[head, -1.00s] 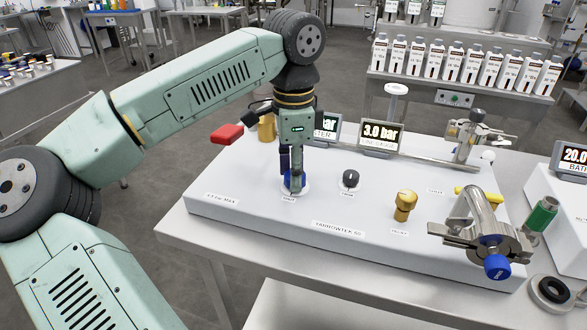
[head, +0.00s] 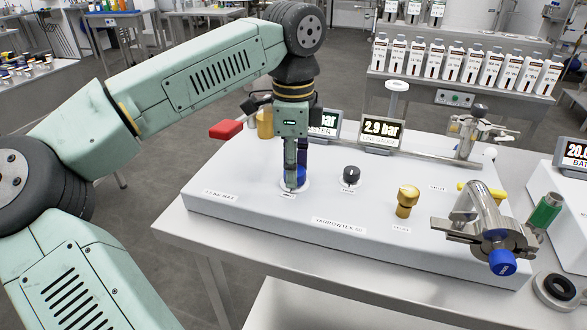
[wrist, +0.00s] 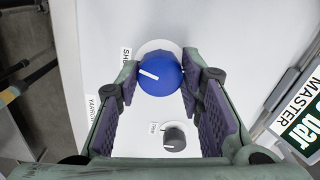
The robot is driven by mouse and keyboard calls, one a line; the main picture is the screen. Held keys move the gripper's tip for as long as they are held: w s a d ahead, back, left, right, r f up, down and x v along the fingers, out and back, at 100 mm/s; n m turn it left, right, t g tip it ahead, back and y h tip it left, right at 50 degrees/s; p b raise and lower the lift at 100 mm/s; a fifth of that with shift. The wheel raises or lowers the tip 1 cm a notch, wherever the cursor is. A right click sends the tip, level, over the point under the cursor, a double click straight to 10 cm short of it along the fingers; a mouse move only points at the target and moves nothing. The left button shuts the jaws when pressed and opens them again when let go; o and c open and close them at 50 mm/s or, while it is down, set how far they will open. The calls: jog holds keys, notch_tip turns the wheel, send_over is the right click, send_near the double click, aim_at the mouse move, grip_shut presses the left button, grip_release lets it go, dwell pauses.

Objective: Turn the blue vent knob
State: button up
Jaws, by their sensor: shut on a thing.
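The blue knob (wrist: 160,74) has a white pointer line and sits on a round white base on the white panel. In the wrist view its pointer points to the left and slightly up. My gripper (wrist: 162,68) is shut on this knob, one purple-padded finger on each side. In the head view the knob (head: 300,174) is mostly hidden behind the fingers of my gripper (head: 295,180), which points straight down. The small label by the knob is too small to read surely.
A black knob (head: 351,174) and a gold knob (head: 406,201) stand to the right on the panel (head: 260,207). A red lever handle (head: 226,130) is behind left. A metal clamp fitting (head: 480,222) with another blue knob (head: 502,262) is at the front right. The gauge (head: 382,131) reads 2.9 bar.

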jog(key=m+b, duration=0.1)
jog(key=m, duration=0.3)
jog(key=shift+m, duration=0.3)
jog(key=m, duration=0.3)
jog(key=shift+w+m, duration=0.1)
jog(key=shift+m, duration=0.3)
jog(key=m, duration=0.8)
jog(key=shift+d, duration=0.1)
jog(key=m, duration=0.3)
jog(key=shift+m, duration=0.4)
jog(key=m, duration=0.4)
jog(key=shift+d+m+p, duration=0.1)
jog(key=shift+m+p, duration=0.2)
jog(key=shift+p, duration=0.05)
jog(key=m, duration=0.4)
jog(key=shift+m, duration=1.8)
